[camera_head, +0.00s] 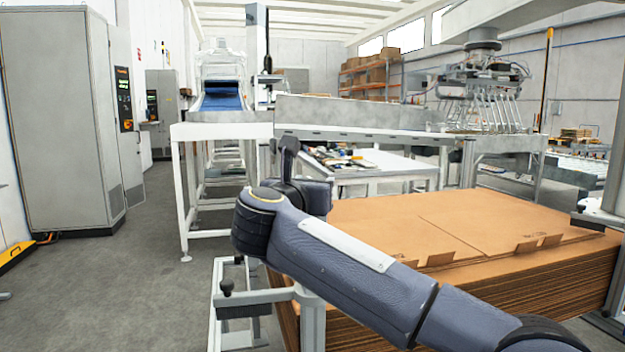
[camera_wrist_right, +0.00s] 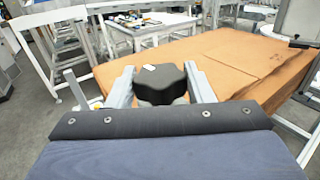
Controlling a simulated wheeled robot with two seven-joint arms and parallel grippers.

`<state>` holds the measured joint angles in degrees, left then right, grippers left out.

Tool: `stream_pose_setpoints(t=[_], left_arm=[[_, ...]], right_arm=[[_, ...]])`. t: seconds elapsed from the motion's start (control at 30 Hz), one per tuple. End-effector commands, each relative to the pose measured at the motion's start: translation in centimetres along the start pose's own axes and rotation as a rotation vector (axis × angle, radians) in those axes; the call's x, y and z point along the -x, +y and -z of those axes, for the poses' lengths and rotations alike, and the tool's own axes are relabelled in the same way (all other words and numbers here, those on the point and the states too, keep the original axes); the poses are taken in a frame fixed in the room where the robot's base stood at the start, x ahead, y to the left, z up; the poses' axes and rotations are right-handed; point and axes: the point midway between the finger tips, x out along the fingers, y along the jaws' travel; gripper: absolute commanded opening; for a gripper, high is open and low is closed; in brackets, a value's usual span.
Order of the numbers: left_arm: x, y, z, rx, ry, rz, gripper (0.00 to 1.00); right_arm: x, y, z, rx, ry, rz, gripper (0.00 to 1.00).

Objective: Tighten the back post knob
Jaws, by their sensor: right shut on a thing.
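The black lobed knob (camera_wrist_right: 160,88) with a small white mark on top sits between the two grey fingers of my right gripper (camera_wrist_right: 159,72) in the right wrist view. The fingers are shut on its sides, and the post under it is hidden. In the head view my right arm reaches in from the lower right, and its dark wrist end stands over the near left corner of the cardboard stack. I cannot make out the fingers or the held knob there. Another black knob (camera_head: 227,287) shows on the grey frame at the lower left. My left gripper is not in view.
A work table (camera_head: 385,172) with tools and a conveyor (camera_head: 350,112) stand behind.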

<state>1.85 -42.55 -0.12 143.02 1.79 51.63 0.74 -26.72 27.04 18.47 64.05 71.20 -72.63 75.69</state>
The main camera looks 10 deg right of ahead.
Motion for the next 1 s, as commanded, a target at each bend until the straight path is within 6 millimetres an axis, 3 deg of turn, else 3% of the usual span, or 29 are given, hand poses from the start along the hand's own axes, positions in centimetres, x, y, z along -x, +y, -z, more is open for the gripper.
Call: stream_pose_setpoints(t=[0.3,0.8,0.83,0.97,1.0], left_arm=[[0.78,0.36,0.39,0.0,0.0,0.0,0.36],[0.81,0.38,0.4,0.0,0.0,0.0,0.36],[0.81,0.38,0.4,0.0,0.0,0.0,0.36],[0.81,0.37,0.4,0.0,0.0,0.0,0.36],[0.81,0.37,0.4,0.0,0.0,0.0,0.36]], right_arm=[[-0.07,0.03,-0.22,0.0,-0.003,0.107,0.24],[-0.09,-0.05,-0.15,0.0,-0.004,0.125,0.24],[-0.09,-0.06,-0.15,0.0,-0.004,0.125,0.49],[-0.09,-0.03,-0.11,0.001,-0.002,0.125,0.67],[-0.08,-0.02,-0.09,0.001,-0.002,0.124,0.67]])
